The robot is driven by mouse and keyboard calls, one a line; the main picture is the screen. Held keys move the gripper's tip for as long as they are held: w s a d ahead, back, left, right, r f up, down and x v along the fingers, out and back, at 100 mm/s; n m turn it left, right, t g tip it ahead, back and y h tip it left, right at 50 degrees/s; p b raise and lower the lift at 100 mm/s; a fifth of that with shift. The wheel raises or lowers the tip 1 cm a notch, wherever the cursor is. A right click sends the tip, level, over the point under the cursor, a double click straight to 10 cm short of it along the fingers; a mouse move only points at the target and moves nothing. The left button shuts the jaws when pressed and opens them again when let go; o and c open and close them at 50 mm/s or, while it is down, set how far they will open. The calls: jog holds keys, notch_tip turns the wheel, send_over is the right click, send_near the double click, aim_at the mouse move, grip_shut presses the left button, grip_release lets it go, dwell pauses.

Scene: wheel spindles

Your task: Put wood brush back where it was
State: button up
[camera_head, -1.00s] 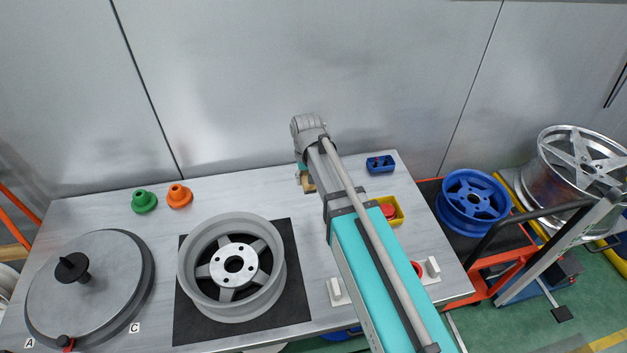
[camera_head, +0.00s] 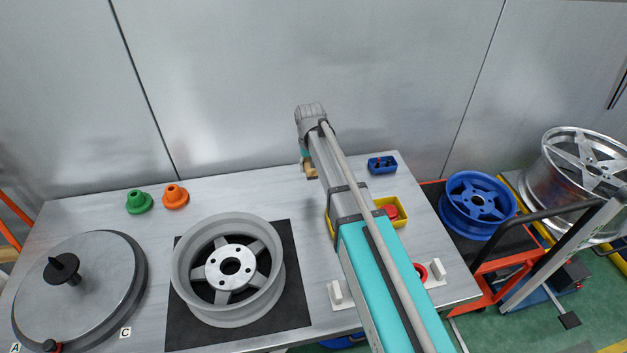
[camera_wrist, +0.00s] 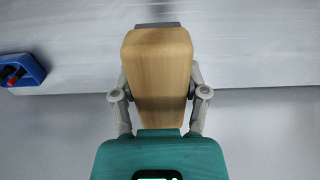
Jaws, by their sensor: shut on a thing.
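The wood brush (camera_wrist: 158,75) fills the middle of the wrist view, a pale wooden block with rounded corners. My gripper (camera_wrist: 160,95) is shut on it, with one finger on each side. In the head view a small part of the wood brush (camera_head: 311,172) shows beside my wrist, near the back edge of the table. My arm hides most of my gripper there. Whether the brush touches the table I cannot tell.
A grey wheel (camera_head: 228,268) lies on a black mat (camera_head: 293,300). The back table between cones and arm is clear.

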jog(key=shift+w+d+f+b, duration=0.1)
jog(key=shift+w+f+b, duration=0.9)
jog(key=shift+f, duration=0.2)
jog(key=shift+w+d+f+b, duration=0.1)
jog(key=shift+w+f+b, duration=0.8)
jog(key=shift+f, duration=0.25)
jog(key=shift+f, duration=0.1)
jog(key=shift+w+f+b, duration=0.3)
jog(key=shift+f+b, duration=0.1)
jog(key=shift+b, duration=0.15)
jog(key=shift+f+b, duration=1.5)
jog(key=shift+f, duration=0.15)
jog(key=o, duration=1)
jog(key=shift+r, duration=0.2)
notch_tip(320, 180, up, 12)
jog(key=p, duration=1.2)
